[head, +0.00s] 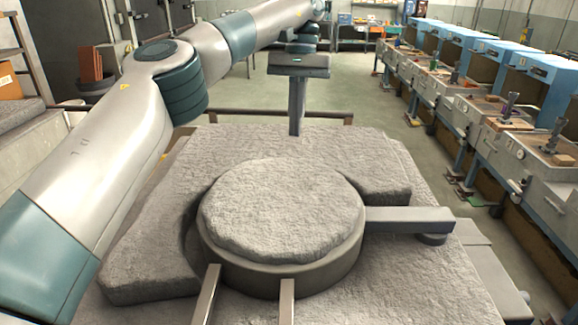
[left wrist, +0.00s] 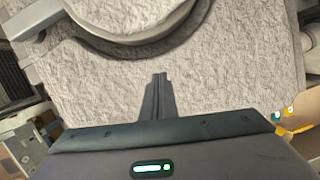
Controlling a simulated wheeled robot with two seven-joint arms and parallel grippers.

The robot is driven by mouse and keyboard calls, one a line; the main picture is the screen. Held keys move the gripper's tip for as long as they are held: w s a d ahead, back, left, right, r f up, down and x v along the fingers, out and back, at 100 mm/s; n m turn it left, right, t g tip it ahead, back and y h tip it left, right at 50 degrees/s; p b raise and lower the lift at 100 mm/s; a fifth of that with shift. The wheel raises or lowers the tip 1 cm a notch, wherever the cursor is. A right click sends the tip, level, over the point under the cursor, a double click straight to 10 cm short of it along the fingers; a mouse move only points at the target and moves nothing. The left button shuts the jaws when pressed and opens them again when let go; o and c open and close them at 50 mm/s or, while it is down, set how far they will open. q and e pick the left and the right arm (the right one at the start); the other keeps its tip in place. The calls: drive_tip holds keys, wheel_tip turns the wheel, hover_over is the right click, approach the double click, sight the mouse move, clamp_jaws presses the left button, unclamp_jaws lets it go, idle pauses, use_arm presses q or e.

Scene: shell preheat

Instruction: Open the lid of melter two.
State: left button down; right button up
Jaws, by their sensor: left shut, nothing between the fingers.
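The melter's round lid (head: 282,208) is rough grey and lies flat over the round metal collar (head: 290,277) in the middle of a rough grey top (head: 420,277). A flat metal bar handle (head: 408,219) sticks out to the right of the lid. My left gripper (head: 296,132) is shut and empty, pointing down at the far edge of the top, behind the lid and apart from it. In the left wrist view, the closed fingers (left wrist: 159,76) point toward the lid (left wrist: 125,12), with the handle (left wrist: 40,20) at upper left. My right gripper does not show.
Two short bars (head: 287,301) run from the collar toward the near side. Blue and grey machines (head: 470,100) line the right side. Green floor (head: 235,92) lies open behind the melter. A box and shelving stand at the left edge.

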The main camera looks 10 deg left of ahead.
sight(289, 163)
use_arm(q)
drive_tip(key=x, duration=0.3)
drive_tip(key=shift+b, duration=0.35)
drive_tip(key=p+x, duration=0.1)
drive_tip(key=x, duration=0.3)
drive_tip(key=shift+s+f+p, duration=0.1)
drive_tip(key=shift+p, duration=0.2)
drive_tip(key=shift+s+a+p, duration=0.1)
drive_tip(key=shift+s+p, duration=0.75)
drive_tip(key=shift+s, duration=1.05)
drive_tip(key=shift+s, duration=0.2)
